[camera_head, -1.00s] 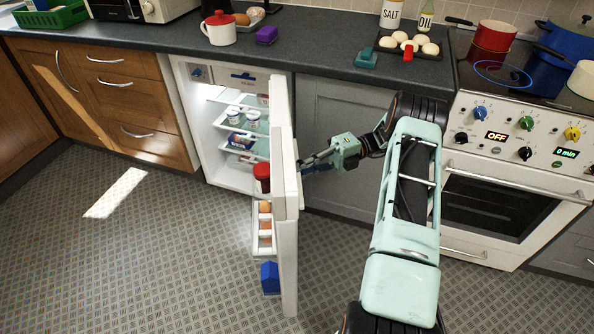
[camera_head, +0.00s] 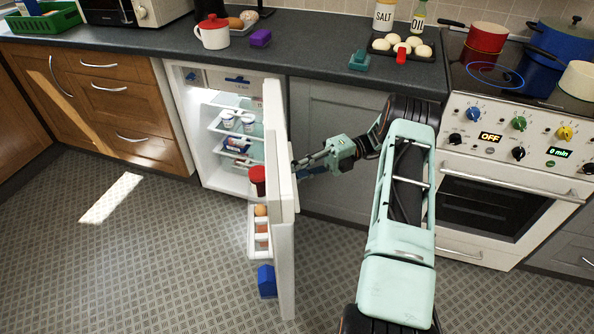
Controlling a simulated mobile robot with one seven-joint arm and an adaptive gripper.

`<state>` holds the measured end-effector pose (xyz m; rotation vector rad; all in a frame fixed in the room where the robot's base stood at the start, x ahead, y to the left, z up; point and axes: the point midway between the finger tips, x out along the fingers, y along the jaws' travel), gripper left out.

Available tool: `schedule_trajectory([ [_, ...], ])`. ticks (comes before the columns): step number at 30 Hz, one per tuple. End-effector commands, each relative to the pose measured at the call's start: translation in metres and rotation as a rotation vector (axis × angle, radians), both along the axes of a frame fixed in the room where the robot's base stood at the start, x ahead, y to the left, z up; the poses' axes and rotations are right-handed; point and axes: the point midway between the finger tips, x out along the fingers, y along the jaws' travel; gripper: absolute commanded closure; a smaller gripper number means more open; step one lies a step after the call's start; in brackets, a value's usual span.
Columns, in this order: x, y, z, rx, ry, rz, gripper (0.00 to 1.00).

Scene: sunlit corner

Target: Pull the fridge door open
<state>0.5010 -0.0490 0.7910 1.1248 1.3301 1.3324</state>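The white fridge (camera_head: 187,118) under the counter stands open, and its lit shelves show inside. Its door (camera_head: 285,255) is swung far out toward me, seen nearly edge-on, with a red-lidded jar, eggs and a blue carton in its inner racks. My gripper (camera_head: 297,168) is at the outer side of the door, at about its upper middle. The fingers reach left to the door's outer face. The handle and the fingertips are too small and partly hidden, so I cannot tell whether the fingers close on the handle.
A grey cabinet (camera_head: 338,110) is behind my arm, and a white oven (camera_head: 500,200) stands to the right. Wooden drawers (camera_head: 120,105) are left of the fridge. The patterned floor (camera_head: 160,260) in front and to the left is clear.

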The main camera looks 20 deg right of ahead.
Motion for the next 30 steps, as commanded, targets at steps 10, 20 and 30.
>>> schedule_trajectory([
  [10,0.006,-0.034,-0.001,0.004,-0.002,-0.002,0.83],
  [20,0.010,-0.057,0.000,0.006,-0.002,0.006,0.83],
  [30,0.012,-0.072,0.000,0.001,-0.002,0.000,0.83],
])
